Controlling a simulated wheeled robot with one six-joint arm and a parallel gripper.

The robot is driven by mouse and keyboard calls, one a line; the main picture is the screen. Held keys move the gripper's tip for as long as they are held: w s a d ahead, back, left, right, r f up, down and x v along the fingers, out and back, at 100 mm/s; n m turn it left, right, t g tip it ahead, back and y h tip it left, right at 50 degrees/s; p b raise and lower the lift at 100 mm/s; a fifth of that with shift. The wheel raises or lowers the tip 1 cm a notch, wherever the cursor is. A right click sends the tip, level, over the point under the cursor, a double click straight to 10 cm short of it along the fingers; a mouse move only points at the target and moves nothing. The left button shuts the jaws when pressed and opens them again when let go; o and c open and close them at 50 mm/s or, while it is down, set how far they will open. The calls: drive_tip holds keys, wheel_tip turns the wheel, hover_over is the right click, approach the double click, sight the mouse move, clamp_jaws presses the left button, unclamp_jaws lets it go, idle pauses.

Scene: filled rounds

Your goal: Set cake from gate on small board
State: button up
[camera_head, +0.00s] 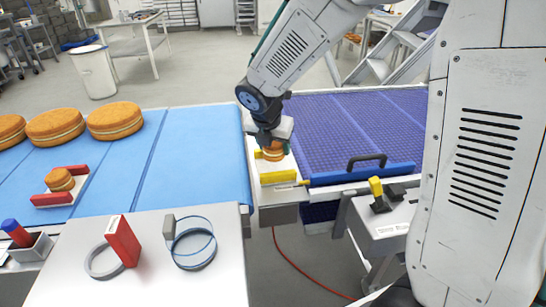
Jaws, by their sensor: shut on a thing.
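A small round layered cake (273,153) is at the narrow pale strip between the blue belt and the purple belt. My gripper (273,143) points down and is shut on this cake from above, its fingers partly hiding it. The cake is over a white board (264,166) with yellow bars (277,177); I cannot tell whether it touches the board. Another small cake (60,179) sits on a white board (41,193) with red bars (53,199) on the blue belt at left. I cannot tell which part is the gate.
Several large round cakes (115,120) lie on the far left of the blue belt (198,150). A blue bar with a black handle (362,172) edges the purple belt (355,125). The front table (180,281) holds a red block (123,241) and rings (195,249). The belt's middle is clear.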

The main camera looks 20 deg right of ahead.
sight(274, 157)
drive_tip(key=shift+f, duration=2)
drive_tip(key=shift+f, duration=0.1)
drive_tip(key=o, duration=0.7)
drive_tip(key=v, duration=1.2)
drive_tip(key=s+d+r+m+y, duration=0.1)
drive_tip(key=s+d+m, duration=0.1)
drive_tip(key=s+m, duration=0.7)
drive_tip(key=s+d+r+m+g+y, duration=0.1)
drive_tip(key=s+d+r+m, duration=0.1)
drive_tip(key=s+m, duration=0.7)
drive_tip(key=s+d+r+m+g+y, duration=0.1)
drive_tip(key=s+d+r+m, duration=0.1)
drive_tip(key=s+m, duration=0.7)
drive_tip(key=shift+s+d+m, duration=0.25)
drive_tip(key=shift+s+m, duration=0.05)
drive_tip(key=shift+m, duration=0.1)
